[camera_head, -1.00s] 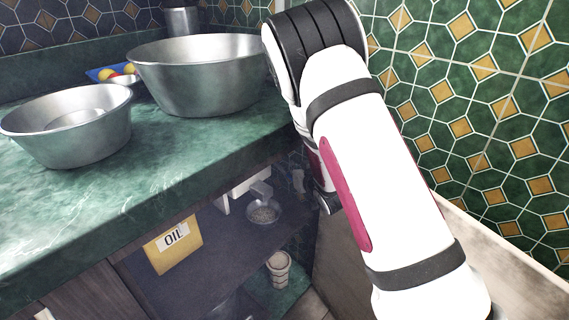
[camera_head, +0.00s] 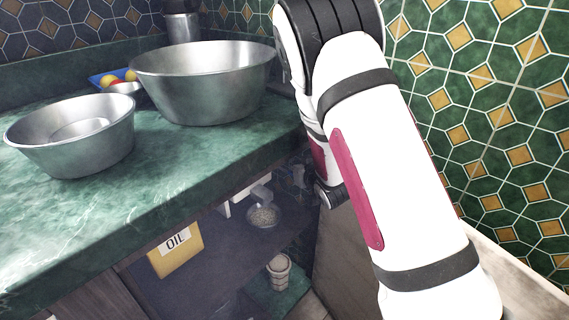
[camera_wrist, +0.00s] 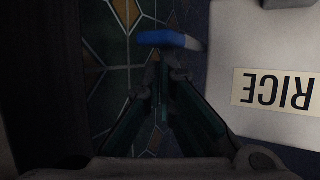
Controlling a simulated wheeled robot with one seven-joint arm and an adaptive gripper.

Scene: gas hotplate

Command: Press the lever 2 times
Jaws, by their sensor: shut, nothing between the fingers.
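A white rice dispenser (camera_wrist: 275,60) with an upside-down "RICE" label fills the right of the wrist view. A blue lever (camera_wrist: 162,39) sticks out leftward from its side. My gripper (camera_wrist: 163,70) is shut and empty, with its fingertips just below the lever in the picture. I cannot tell whether they touch it. In the head view, the dispenser shows only in part as a white piece (camera_head: 240,205) on the shelf under the counter. The lever cannot be made out there, and my arm and the dark shelf hide most of the gripper.
A bowl of grain (camera_head: 263,216) sits by the dispenser. A yellow oil container (camera_head: 176,255) stands at the shelf's front, with stacked cups (camera_head: 279,270) lower down. Metal basins (camera_head: 205,85) stand on the green counter (camera_head: 180,175). A tiled wall (camera_head: 490,130) bounds the right.

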